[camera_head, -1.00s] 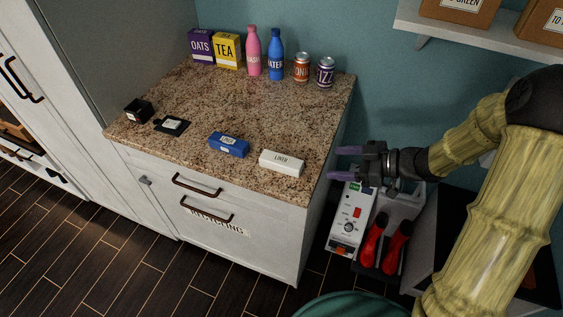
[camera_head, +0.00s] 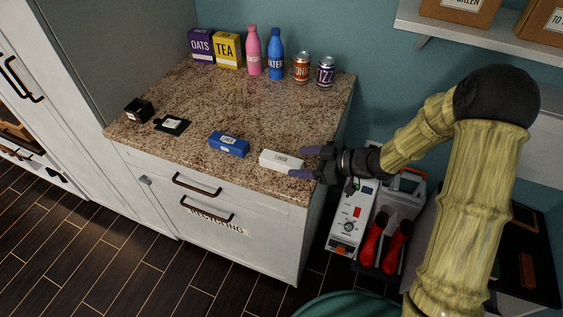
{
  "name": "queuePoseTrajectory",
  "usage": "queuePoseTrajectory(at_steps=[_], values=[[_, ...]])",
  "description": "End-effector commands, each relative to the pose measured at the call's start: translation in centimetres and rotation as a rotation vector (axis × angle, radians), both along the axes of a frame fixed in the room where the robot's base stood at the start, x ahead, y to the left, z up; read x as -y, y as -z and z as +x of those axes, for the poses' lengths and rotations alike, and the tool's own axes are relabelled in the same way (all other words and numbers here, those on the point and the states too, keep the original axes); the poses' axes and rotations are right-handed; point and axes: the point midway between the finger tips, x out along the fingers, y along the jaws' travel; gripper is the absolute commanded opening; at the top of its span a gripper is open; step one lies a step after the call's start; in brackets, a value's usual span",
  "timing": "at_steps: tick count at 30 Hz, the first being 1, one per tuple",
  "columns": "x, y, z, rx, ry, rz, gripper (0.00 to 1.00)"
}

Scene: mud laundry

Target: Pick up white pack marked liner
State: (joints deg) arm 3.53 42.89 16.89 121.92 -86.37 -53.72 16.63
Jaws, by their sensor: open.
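The white pack marked liner (camera_head: 280,160) lies flat near the front right edge of the granite counter. My gripper (camera_head: 304,163) is open at the pack's right end. Its two purple fingers point left, one on the far side and one on the near side of that end. I cannot tell whether either finger touches the pack.
A blue box (camera_head: 229,145) lies just left of the pack on the counter (camera_head: 240,100). A black box (camera_head: 138,110) and a flat black item (camera_head: 172,125) are further left. Cartons, bottles and cans (camera_head: 301,67) line the back. A shelf (camera_head: 480,40) hangs at upper right.

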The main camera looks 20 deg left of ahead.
Motion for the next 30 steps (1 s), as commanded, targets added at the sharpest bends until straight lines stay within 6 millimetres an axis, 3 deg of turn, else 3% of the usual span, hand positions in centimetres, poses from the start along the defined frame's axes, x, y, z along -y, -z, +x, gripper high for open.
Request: queuePoseTrajectory(at_steps=[12,29,30], values=[[-4.6,1.8,-0.4,-0.001,-0.002,0.001,0.66],[-4.8,1.9,-0.4,0.000,-0.001,0.000,0.66],[-4.8,1.9,-0.4,0.000,-0.001,0.000,0.58]])
